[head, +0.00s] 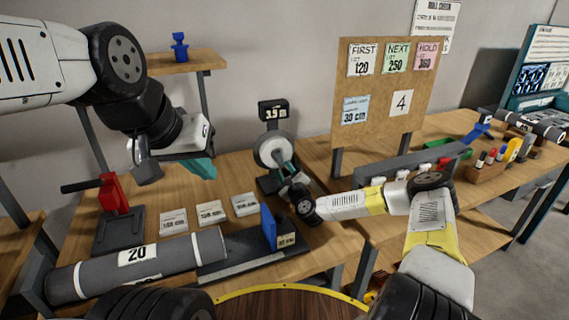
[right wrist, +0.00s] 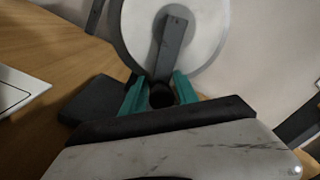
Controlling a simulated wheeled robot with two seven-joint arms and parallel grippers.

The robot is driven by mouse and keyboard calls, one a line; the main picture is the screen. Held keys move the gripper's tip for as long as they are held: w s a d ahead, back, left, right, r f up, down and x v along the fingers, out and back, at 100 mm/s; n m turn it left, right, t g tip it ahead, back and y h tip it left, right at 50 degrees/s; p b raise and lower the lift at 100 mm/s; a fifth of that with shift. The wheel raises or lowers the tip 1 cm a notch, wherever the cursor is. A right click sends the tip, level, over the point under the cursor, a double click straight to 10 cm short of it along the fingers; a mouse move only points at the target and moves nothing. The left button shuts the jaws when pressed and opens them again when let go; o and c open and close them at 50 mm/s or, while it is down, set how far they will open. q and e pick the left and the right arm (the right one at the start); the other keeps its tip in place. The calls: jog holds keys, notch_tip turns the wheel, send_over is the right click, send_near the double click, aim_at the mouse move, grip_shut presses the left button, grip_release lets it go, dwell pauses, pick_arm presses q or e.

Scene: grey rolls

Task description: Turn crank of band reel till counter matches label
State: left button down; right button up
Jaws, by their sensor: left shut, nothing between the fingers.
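The band reel (head: 268,152) is a pale disc on a dark stand at the back of the left bench. Its counter (head: 273,113) above reads what looks like 3.5 m. In the right wrist view the reel (right wrist: 204,40) has a grey crank arm (right wrist: 173,45) hanging down to a dark knob (right wrist: 161,95). My right gripper (right wrist: 161,90) has its teal fingers closed on both sides of that knob. Small label cards (head: 210,212) lie on the bench in front; their print is hard to read. My left gripper (head: 203,168) is shut and empty above the bench's back left.
A grey roll marked 20 (head: 175,255) lies along the front edge beside a dark tray with a blue upright (head: 268,226). A red clamp-like tool (head: 112,195) stands at left. A board (head: 385,95) with cards stands behind the right bench, which holds coloured items.

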aim_at(287, 175)
jog(key=shift+o, duration=0.7)
jog(key=shift+s+d, duration=0.15)
jog(key=shift+s, duration=0.05)
jog(key=v, duration=0.7)
jog(key=shift+s, duration=0.15)
